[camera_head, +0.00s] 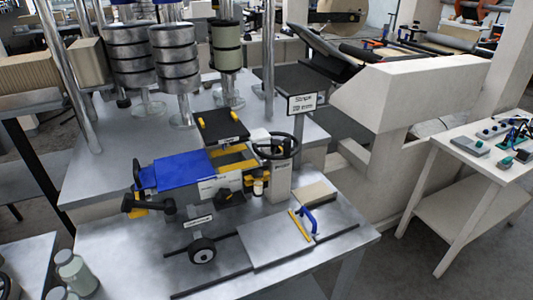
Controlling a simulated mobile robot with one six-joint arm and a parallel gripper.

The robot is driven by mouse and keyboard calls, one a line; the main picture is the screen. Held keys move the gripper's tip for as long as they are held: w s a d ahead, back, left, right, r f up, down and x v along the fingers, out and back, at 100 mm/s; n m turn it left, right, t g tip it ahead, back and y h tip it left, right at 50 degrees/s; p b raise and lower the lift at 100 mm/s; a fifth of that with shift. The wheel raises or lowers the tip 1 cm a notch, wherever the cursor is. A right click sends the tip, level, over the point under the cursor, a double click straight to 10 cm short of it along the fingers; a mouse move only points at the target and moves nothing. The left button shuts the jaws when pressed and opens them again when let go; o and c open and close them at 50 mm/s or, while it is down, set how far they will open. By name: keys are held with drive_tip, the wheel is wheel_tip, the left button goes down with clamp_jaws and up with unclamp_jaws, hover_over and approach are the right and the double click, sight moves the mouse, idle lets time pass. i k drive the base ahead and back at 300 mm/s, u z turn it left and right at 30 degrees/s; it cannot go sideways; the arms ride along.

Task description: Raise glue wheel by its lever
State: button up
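A small bench machine with a blue top plate (185,171) and yellow parts stands on the grey metal table. A black-rimmed wheel with a pale hub (203,250) sits at its front, low by the table top, beneath a small label plate (198,221); this may be the glue wheel. A black lever-like arm with a thick end (165,208) sticks out at the machine's left front, beside a yellow part. I cannot tell for sure which part is the glue wheel's lever. My gripper is not visible.
A black handwheel (276,146) stands on a pale post at the machine's right. A flat plate with a blue handle (310,220) lies at the table's right front. Stacked metal rolls (175,57) and upright posts stand behind. A white side table (480,160) holds small devices.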

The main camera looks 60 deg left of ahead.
sight(169, 207)
drive_tip(key=u, duration=3.05)
drive_tip(key=k, duration=0.8)
drive_tip(key=i, duration=0.8)
drive_tip(key=u, duration=0.05)
